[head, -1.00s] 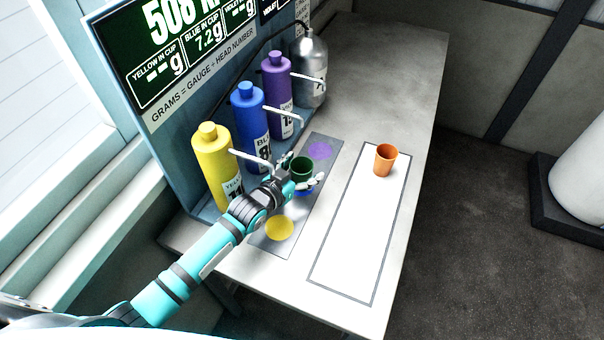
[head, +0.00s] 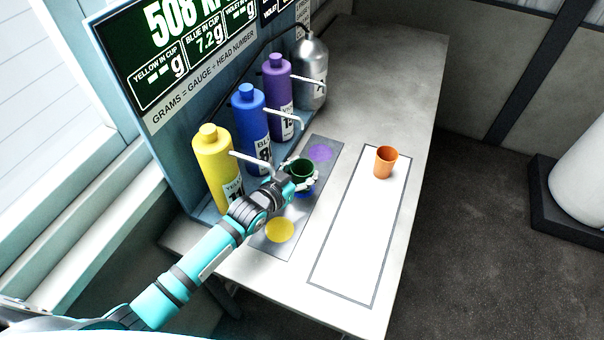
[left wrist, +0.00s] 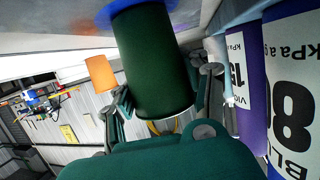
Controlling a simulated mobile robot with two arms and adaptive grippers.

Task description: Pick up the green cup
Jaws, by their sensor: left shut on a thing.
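The green cup (head: 301,168) stands over the blue spot (head: 305,193) on the grey strip, in front of the blue bottle. My left gripper (head: 302,179) is shut on the cup, with its fingers on either side of it. In the left wrist view the green cup (left wrist: 150,65) fills the middle between the fingers, with the blue spot (left wrist: 122,8) at its base. Whether the cup touches the strip is hard to tell. My right gripper is not in view.
Yellow (head: 212,170), blue (head: 250,125) and violet (head: 278,95) bottles with spouts stand behind the grey strip (head: 270,243). An orange cup (head: 385,162) stands on the white mat (head: 350,250), which is otherwise clear. A silver canister (head: 312,70) stands at the back.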

